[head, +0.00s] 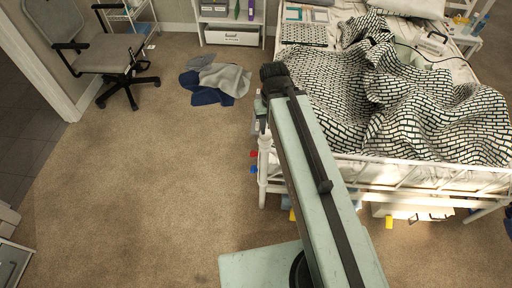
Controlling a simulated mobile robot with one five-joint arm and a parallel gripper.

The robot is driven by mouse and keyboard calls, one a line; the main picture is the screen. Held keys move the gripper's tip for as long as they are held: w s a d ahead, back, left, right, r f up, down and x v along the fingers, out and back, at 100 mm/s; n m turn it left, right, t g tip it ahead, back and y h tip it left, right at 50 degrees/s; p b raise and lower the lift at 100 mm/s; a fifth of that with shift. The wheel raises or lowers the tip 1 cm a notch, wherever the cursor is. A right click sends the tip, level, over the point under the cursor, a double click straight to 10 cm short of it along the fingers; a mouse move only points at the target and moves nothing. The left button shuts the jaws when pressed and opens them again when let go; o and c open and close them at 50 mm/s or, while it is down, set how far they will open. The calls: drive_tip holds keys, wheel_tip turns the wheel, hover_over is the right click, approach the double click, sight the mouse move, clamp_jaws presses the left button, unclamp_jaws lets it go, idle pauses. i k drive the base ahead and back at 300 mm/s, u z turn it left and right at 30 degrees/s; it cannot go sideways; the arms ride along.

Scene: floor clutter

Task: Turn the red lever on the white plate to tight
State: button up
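I cannot make out a white plate with a red lever in the head view. A small red piece (254,154) shows beside the white bed post, left of my arm. It is too small to tell whether it is the lever. My arm stretches up from the bottom of the picture, and my gripper (273,72) is at its dark far end, beside the bed's left edge. The fingers are too small and dark to tell whether they are open, and I see nothing held.
A white-framed bed (262,165) with a patterned blanket (400,95) fills the right. Clothes (215,82) lie on the carpet. An office chair (112,60) stands at upper left, a white shelf (231,24) at the back. Carpet at left is clear.

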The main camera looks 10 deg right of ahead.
sight(253, 154)
drive_tip(key=z, duration=2.8)
drive_tip(key=k, duration=1.65)
drive_tip(key=u, duration=1.8)
drive_tip(key=i, duration=1)
drive_tip(key=z, duration=0.5)
